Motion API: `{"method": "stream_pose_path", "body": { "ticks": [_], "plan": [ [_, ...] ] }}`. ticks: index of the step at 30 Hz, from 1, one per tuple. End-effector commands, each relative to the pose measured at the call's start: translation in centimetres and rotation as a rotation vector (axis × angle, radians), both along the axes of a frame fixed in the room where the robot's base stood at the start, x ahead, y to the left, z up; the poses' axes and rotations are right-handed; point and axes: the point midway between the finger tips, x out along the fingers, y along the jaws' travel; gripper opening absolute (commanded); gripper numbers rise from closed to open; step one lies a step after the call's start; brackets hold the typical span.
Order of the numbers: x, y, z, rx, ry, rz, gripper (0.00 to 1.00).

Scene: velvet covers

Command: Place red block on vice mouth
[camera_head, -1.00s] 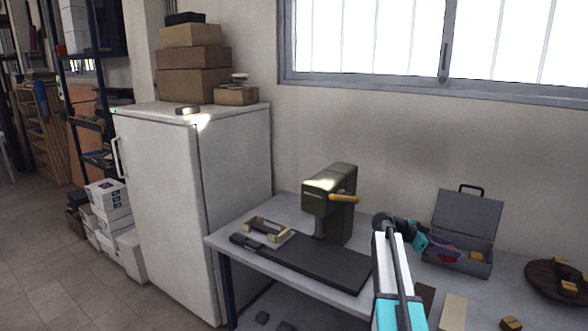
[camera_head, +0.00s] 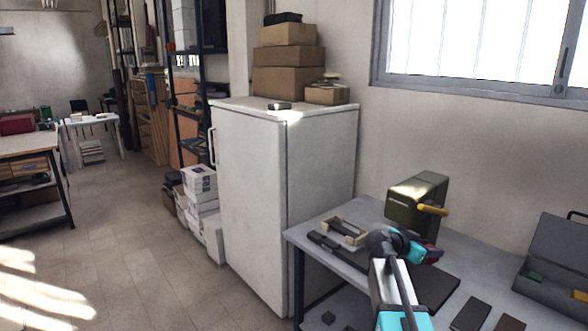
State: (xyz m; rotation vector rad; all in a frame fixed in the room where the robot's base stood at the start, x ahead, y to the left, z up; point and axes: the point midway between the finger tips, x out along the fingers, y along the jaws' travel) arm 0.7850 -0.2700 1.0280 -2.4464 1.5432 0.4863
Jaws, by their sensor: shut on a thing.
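My gripper (camera_head: 424,251) is at the right, in front of the drill press. It is shut on a dark red block (camera_head: 434,256), which shows at its tip, partly hidden by the fingers. The vice (camera_head: 344,231), a low grey piece with tan jaws, lies at the table's left back corner. Its mouth looks empty. My gripper and the block are to the right of the vice and apart from it. I cannot tell the block's exact height above the table.
A green drill press (camera_head: 416,203) with a yellow handle stands behind my gripper. An open grey toolbox (camera_head: 557,262) is at the right. A white fridge (camera_head: 250,200) stands left of the grey table (camera_head: 300,238). Dark flat pieces lie at the table's front.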

Motion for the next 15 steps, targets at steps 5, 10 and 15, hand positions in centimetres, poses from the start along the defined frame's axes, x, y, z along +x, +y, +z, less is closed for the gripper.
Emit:
{"method": "stream_pose_path", "body": {
  "ticks": [5,10,15],
  "plan": [
    [1.1,7.0,0.8,0.001,-0.002,0.198,0.15],
    [2.0,13.4,1.9,-0.001,-0.003,0.401,0.15],
    [2.3,18.8,3.2,-0.001,-0.003,0.591,0.15]
  ]
}}
